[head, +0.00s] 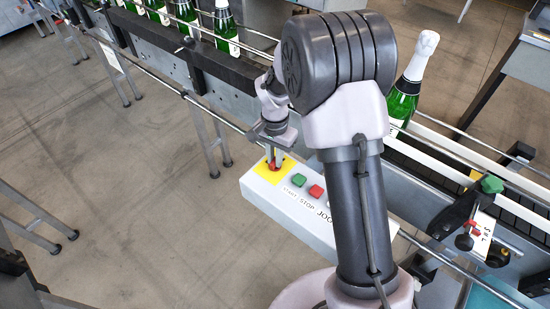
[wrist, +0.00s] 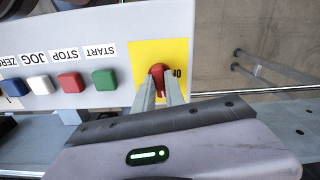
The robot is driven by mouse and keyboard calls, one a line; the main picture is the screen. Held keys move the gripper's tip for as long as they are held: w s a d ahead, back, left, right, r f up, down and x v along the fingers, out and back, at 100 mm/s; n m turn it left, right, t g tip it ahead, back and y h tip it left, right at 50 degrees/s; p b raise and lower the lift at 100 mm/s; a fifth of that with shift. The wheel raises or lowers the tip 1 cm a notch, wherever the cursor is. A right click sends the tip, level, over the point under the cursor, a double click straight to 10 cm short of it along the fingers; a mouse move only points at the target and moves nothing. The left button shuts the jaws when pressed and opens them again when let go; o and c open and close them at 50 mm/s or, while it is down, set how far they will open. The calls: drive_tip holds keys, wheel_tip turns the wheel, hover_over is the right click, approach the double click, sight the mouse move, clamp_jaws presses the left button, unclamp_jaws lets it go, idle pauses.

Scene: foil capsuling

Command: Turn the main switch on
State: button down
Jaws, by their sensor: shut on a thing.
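The main switch is a red knob (head: 273,168) on a yellow plate (head: 263,172) at the left end of the grey control box. In the wrist view the red knob (wrist: 157,71) sits on the yellow plate (wrist: 145,53), with a small dark mark at its right. My gripper (head: 273,161) is over the switch. In the wrist view its two fingers (wrist: 158,84) are closed on the red knob, one on each side. The fingers hide part of the knob, so its exact angle is hard to read.
Beside the switch on the control box (wrist: 120,20) are a green START button (wrist: 104,80), a red STOP button (wrist: 69,82), a white JOG button (wrist: 39,84) and a blue button (wrist: 14,86). Green bottles (head: 404,95) stand on the conveyor behind. Open floor (head: 120,200) lies left.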

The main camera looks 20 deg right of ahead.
drive_tip(key=shift+m, duration=0.8)
drive_tip(key=c, duration=1.4)
unclamp_jaws()
wheel_tip(320, 180, up, 18)
drive_tip(key=p, duration=0.5)
drive_tip(key=shift+f+p, duration=0.25)
drive_tip(key=shift+p, duration=0.15)
